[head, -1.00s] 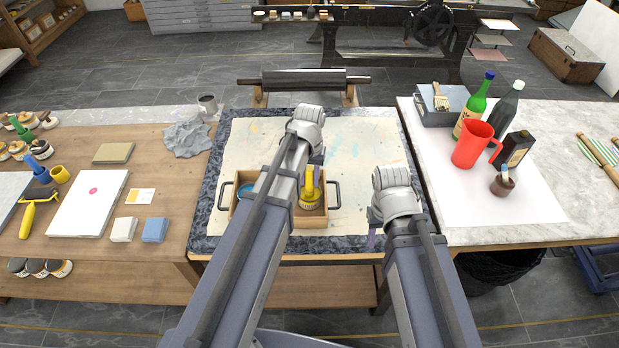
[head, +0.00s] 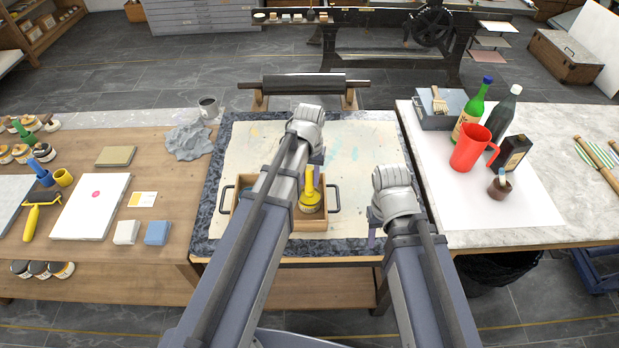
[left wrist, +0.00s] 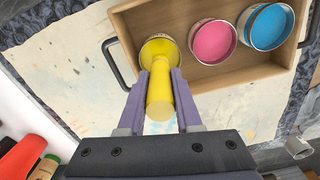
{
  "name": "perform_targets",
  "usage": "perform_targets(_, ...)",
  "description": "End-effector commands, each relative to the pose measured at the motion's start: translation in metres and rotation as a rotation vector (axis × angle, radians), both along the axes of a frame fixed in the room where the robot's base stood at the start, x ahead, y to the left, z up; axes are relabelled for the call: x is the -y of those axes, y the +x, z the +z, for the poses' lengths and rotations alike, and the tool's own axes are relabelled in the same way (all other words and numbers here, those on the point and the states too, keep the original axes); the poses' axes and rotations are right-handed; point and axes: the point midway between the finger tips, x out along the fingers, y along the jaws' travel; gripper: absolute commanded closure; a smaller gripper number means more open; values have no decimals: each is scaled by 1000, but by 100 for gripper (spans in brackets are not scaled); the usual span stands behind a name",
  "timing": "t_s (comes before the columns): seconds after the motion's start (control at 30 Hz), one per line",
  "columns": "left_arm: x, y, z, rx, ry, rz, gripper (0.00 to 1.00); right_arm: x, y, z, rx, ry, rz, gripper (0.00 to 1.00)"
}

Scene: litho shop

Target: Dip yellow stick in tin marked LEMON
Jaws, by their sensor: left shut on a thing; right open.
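My left gripper (left wrist: 160,75) is shut on the yellow stick (left wrist: 160,100), its purple fingers on either side. The stick (head: 310,181) stands roughly upright over the yellow tin (head: 311,207) at the right end of a wooden tray (head: 306,226). In the left wrist view, its far end overlaps the open mouth of the yellow tin (left wrist: 158,46); I cannot tell how deep it reaches. The tin's label is too small to read. My right gripper (head: 373,237) is open, mostly hidden behind its arm, near the mat's front right.
A pink tin (left wrist: 213,41) and a blue tin (left wrist: 266,27) share the tray, which has dark handles (head: 334,198). A red jug (head: 472,150) and bottles (head: 470,110) stand on the right table. A grey cloth (head: 188,140) lies to the left. The mat's back part is clear.

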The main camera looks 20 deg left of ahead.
Motion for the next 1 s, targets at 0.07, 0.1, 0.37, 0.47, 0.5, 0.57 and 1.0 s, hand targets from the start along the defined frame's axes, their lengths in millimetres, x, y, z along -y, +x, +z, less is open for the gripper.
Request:
perform_targets(0.07,0,0,11,0,0,0,100,0,0,11,0,0,0,50)
perform_targets(0.1,0,0,14,0,0,0,100,0,0,14,0,0,0,50)
perform_targets(0.37,0,0,34,1,0,0,100,0,0,34,0,0,0,50)
perform_targets(0.47,0,0,41,1,0,0,100,0,0,41,0,0,0,50)
perform_targets(0.5,0,0,44,1,0,0,100,0,0,44,0,0,1,50)
perform_targets(0.57,0,0,48,1,0,0,100,0,0,48,0,0,1,50)
perform_targets(1.0,0,0,49,1,0,0,100,0,0,49,0,0,1,50)
